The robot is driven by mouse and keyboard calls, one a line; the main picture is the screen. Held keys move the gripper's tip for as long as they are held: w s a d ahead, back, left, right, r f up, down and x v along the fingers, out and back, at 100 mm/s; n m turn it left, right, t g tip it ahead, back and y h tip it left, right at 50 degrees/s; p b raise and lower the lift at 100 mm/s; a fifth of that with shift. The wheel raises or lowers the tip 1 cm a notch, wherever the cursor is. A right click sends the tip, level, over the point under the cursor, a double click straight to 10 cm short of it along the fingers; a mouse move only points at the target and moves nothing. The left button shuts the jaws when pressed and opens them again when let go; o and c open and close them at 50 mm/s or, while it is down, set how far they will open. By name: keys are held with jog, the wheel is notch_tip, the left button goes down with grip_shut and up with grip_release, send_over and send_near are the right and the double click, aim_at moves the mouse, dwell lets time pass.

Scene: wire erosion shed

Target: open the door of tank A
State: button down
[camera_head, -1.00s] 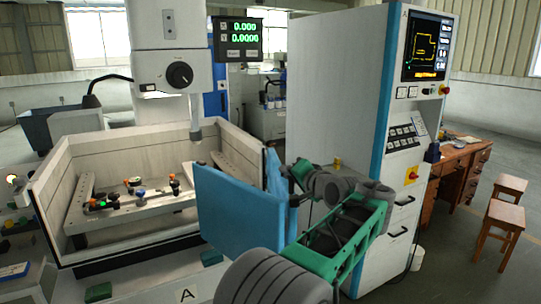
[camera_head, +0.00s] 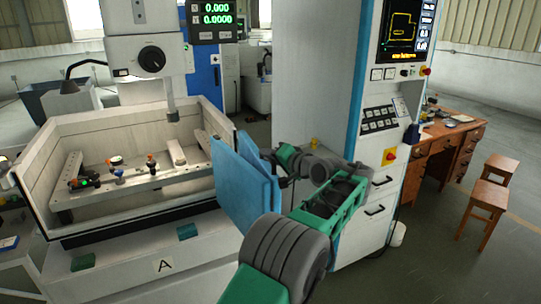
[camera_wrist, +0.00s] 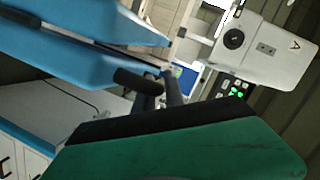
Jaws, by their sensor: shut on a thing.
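Tank A (camera_head: 110,133) is a white open-topped tank on the machine at the left, with an "A" label (camera_head: 163,265) below it. Its front stands open, and a workpiece frame (camera_head: 125,186) shows inside. The blue door (camera_head: 240,185) stands swung out at the tank's right side, seen at a steep angle. My gripper (camera_head: 279,163) is at the door's right side, shut on the door handle, which is mostly hidden there. In the wrist view, the dark fingers (camera_wrist: 160,88) are close together beside the blue door (camera_wrist: 65,45).
A tall white and blue control cabinet (camera_head: 310,80) stands close behind my arm, right of the door. A wooden desk (camera_head: 450,150) and stools (camera_head: 490,200) stand farther right. The floor at lower right is clear.

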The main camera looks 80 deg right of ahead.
jog(key=shift+w, duration=0.1)
jog(key=c, duration=1.7)
grip_release()
jog(key=shift+w+f, duration=0.1)
jog(key=b+v, duration=0.1)
jog(key=v, duration=0.7)
jog(key=shift+b, duration=0.35)
